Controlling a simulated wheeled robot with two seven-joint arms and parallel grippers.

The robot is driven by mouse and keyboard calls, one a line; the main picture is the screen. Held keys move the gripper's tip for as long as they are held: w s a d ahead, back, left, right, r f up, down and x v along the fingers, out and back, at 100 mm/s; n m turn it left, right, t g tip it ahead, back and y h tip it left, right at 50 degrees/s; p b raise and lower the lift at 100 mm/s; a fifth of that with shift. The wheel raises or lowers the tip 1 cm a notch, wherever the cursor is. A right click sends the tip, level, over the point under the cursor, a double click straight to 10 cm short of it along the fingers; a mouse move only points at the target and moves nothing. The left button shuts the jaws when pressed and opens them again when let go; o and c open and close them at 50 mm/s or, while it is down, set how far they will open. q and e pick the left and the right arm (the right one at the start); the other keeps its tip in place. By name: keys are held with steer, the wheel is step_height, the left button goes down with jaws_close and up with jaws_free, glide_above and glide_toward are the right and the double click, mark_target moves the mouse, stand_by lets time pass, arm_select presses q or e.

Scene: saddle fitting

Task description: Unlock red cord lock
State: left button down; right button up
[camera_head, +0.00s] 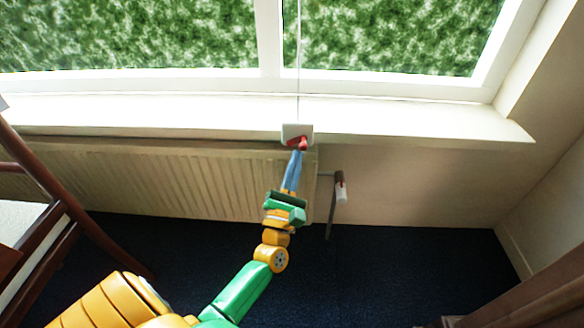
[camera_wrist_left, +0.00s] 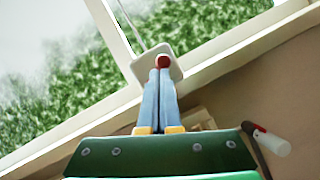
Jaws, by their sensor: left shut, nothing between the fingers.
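The red cord lock (camera_head: 298,142) sits on a small white plate (camera_head: 291,130) at the front edge of the window sill. A thin cord (camera_head: 298,60) runs up from the plate in front of the window. My left gripper (camera_head: 299,152) is shut and empty, its blue fingertips at the red lock. In the left wrist view the closed fingertips (camera_wrist_left: 162,71) reach the lower edge of the red lock (camera_wrist_left: 162,61); I cannot tell whether they touch it. The fingers partly hide the lock. My right gripper is not in view.
A radiator (camera_head: 180,185) stands below the sill (camera_head: 180,113). A white valve knob with a red mark (camera_head: 341,190) sticks out at its right end. A wooden chair (camera_head: 45,180) is at the left. Dark blue carpet (camera_head: 400,250) is open at the right.

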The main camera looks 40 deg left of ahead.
arm_select(q)
steer(key=shift+r+n+g+y+b, duration=0.15)
steer(key=shift+n+y+b, duration=0.5)
steer(key=shift+n, duration=0.5)
steer(key=shift+n+g+y+b, duration=0.15)
steer(key=shift+n+y+b, duration=0.5)
steer(key=shift+n, duration=0.5)
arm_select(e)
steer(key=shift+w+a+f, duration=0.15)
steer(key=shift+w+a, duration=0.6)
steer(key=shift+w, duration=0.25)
arm_select(q)
steer(key=shift+y, duration=0.3)
steer(key=shift+r+n+g+y+b, duration=0.15)
steer(key=shift+n+g+y+b, duration=0.3)
steer(key=shift+n, duration=0.7)
steer(key=shift+r+n+g+y+b, duration=0.2)
steer(key=shift+n+y+b, duration=0.35)
steer(key=shift+n, duration=0.6)
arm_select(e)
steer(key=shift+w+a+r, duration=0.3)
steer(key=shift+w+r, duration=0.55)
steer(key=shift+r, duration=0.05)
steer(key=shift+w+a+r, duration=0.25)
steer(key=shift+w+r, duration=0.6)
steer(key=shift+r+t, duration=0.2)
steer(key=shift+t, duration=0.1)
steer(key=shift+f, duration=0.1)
